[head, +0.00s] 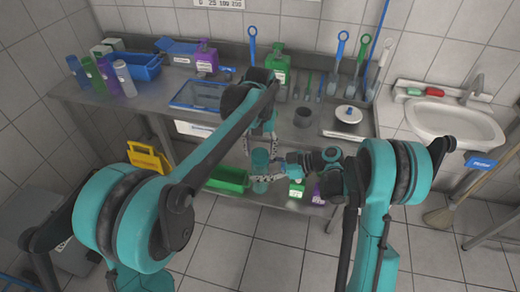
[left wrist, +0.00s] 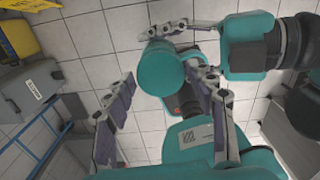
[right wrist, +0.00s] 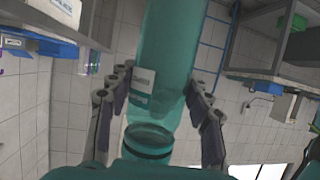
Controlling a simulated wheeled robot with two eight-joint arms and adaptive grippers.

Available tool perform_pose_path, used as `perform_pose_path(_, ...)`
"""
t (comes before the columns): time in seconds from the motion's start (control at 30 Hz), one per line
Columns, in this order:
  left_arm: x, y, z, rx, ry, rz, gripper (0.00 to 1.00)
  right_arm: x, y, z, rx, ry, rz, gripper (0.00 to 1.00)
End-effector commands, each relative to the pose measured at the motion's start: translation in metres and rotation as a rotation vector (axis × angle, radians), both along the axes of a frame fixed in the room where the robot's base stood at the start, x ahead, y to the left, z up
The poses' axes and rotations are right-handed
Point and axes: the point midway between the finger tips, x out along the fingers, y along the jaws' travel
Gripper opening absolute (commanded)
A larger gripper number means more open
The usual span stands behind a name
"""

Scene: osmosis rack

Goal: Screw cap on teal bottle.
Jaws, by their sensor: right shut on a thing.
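The teal bottle (head: 260,160) is in mid-air in front of the bench, roughly upright. My right gripper (head: 267,170) comes from the right and is shut around its body. In the right wrist view, the bottle (right wrist: 168,45) with a pale label stands between the fingers. My left gripper (head: 261,145) is right above the bottle, pointing down. In the left wrist view, its fingers (left wrist: 162,112) are spread apart with the round teal top (left wrist: 160,70) beyond and between them. I cannot tell whether that top is a separate cap or how it sits.
The steel bench (head: 150,100) holds several bottles, a blue bin (head: 140,67), a green bottle (head: 279,68) and upright brushes. A green tray (head: 228,180) lies on the lower shelf. A sink (head: 455,118) is at the right. The floor in front is clear.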

Motion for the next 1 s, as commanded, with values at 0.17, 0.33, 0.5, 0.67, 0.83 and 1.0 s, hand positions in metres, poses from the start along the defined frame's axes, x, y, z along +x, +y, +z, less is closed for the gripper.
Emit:
perform_pose_path(0.17,0.000,0.000,0.000,0.000,0.000,0.001,0.73,0.000,0.000,0.000,0.001,0.000,0.000,0.00)
perform_pose_path(0.33,0.000,0.000,0.000,0.000,0.001,0.002,0.73,0.000,0.000,0.000,0.001,0.000,0.000,0.00)
perform_pose_path(0.5,0.000,0.000,0.018,0.000,0.001,0.002,0.73,0.000,0.000,0.001,0.002,-0.001,-0.001,0.00)
perform_pose_path(0.67,0.000,0.000,0.038,0.000,0.001,0.002,0.73,0.000,0.000,0.001,0.002,-0.001,-0.001,0.00)
perform_pose_path(0.83,0.000,0.000,0.045,0.000,0.001,0.002,0.73,0.000,0.000,0.001,0.002,-0.001,-0.001,0.00)
perform_pose_path(1.0,0.000,0.000,0.045,0.000,0.001,0.002,0.73,0.000,0.000,0.001,0.002,-0.001,-0.001,0.00)
